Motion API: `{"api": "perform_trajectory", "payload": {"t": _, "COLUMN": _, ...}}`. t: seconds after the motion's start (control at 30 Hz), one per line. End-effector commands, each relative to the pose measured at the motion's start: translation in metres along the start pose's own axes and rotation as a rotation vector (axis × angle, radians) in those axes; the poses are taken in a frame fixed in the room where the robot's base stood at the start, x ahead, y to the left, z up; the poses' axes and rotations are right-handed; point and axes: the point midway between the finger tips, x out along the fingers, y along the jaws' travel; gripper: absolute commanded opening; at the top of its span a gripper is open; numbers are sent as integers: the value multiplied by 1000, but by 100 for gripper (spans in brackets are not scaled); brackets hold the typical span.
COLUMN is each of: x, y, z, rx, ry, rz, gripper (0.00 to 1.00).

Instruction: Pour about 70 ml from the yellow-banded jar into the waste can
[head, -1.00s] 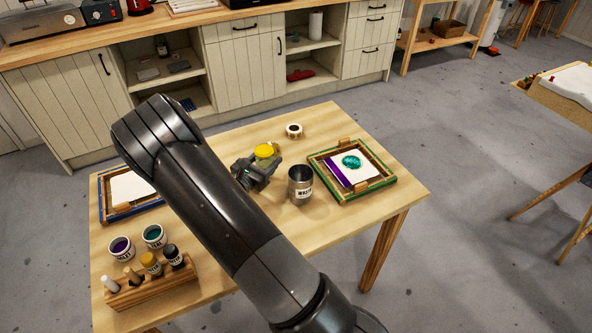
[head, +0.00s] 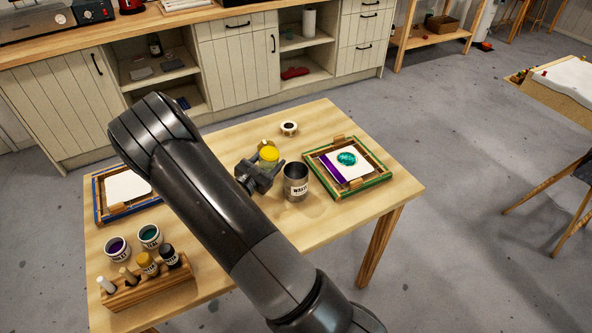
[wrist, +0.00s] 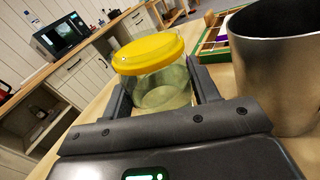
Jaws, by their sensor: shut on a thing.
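The yellow-banded jar (wrist: 158,86) is clear glass with a yellow band round its top and some pale liquid in it. My gripper (head: 268,168) is shut around it, one finger on each side, as the wrist view shows. In the head view the jar's yellow top (head: 269,154) shows between the fingers, close to the left of the waste can. The waste can (head: 296,184) is an open metal cylinder with a white label, standing on the table. It fills the right of the wrist view (wrist: 280,85); its inside is mostly dark. Whether the jar touches the table is hard to tell.
A green-edged frame (head: 376,187) with a printed sheet lies right of the can. A purple cup (head: 117,248), a teal cup (head: 149,237) and a wooden bottle rack (head: 152,288) stand front left. A blue-edged frame (head: 100,205) lies left.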

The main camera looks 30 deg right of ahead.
Motion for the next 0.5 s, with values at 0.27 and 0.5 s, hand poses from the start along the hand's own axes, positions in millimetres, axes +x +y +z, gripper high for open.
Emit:
{"api": "perform_trajectory", "payload": {"t": 0.27, "x": 0, "y": -6, "z": 18, "rx": 165, "ry": -11, "rz": 0, "gripper": 24}}
{"api": "perform_trajectory", "payload": {"t": 0.5, "x": 0, "y": -4, "z": 52, "rx": 240, "ry": -16, "rz": 0, "gripper": 24}}
